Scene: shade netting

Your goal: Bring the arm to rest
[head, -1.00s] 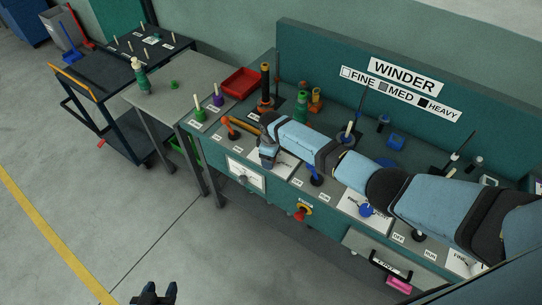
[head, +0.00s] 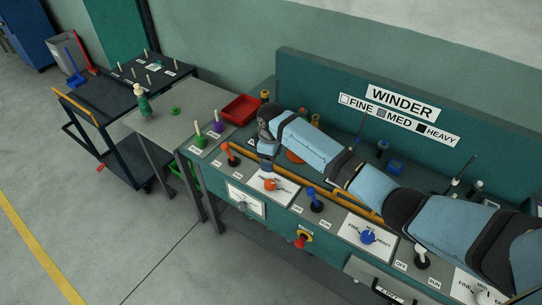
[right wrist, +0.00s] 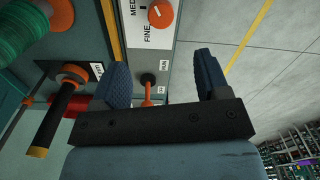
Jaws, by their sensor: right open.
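My right arm (head: 375,187) reaches in from the right over the winder bench (head: 330,215). My right gripper (head: 266,158) hangs above the bench front near the orange knob (head: 270,185). In the right wrist view my right gripper (right wrist: 163,78) has its two blue fingers wide apart with nothing held between them. An orange-handled lever (right wrist: 147,91) shows in the gap, beyond the fingers; I cannot tell its exact distance. My left gripper is not in view.
Along the bench front stand an orange lever (head: 230,155), a blue lever (head: 315,200), a blue knob (head: 367,237) and a red button (head: 303,239). A red tray (head: 241,108) lies behind. A grey table (head: 165,100) and dark cart (head: 100,95) stand left. The floor in front is clear.

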